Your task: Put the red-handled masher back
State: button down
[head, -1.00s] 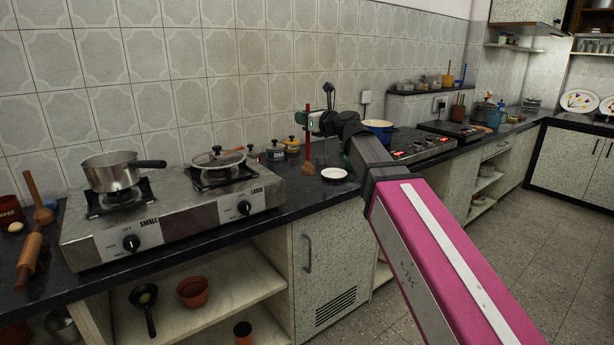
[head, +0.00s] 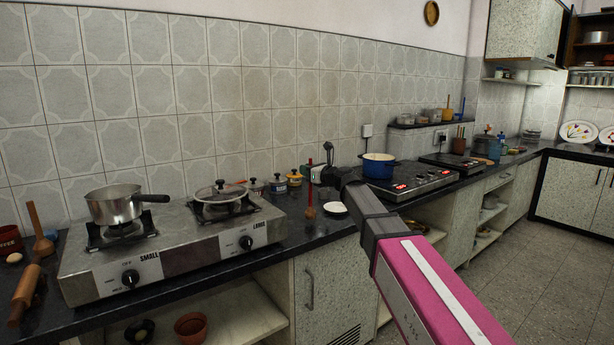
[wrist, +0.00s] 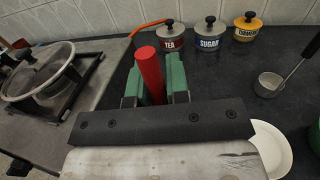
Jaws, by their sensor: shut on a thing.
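The masher has a straight red handle (head: 310,186) and a rounded wooden head (head: 310,213). It stands upright over the dark counter, between the stove and the white dish. My gripper (head: 313,174) is shut on the red handle. In the wrist view the red handle (wrist: 150,72) sits between the green fingers (wrist: 155,86). The wooden head is hidden there by my gripper. The head is low, by the counter surface; I cannot tell whether it touches.
A white dish (head: 335,209) lies just right of the masher. Tea (wrist: 171,38), sugar (wrist: 209,36) and turmeric (wrist: 247,29) pots stand behind. A steel cup (wrist: 268,84) with a long handle is at right. The two-burner stove (head: 175,250) is at left.

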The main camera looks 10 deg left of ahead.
jog(key=shift+f, duration=1.05)
jog(key=c, duration=1.1)
grip_release()
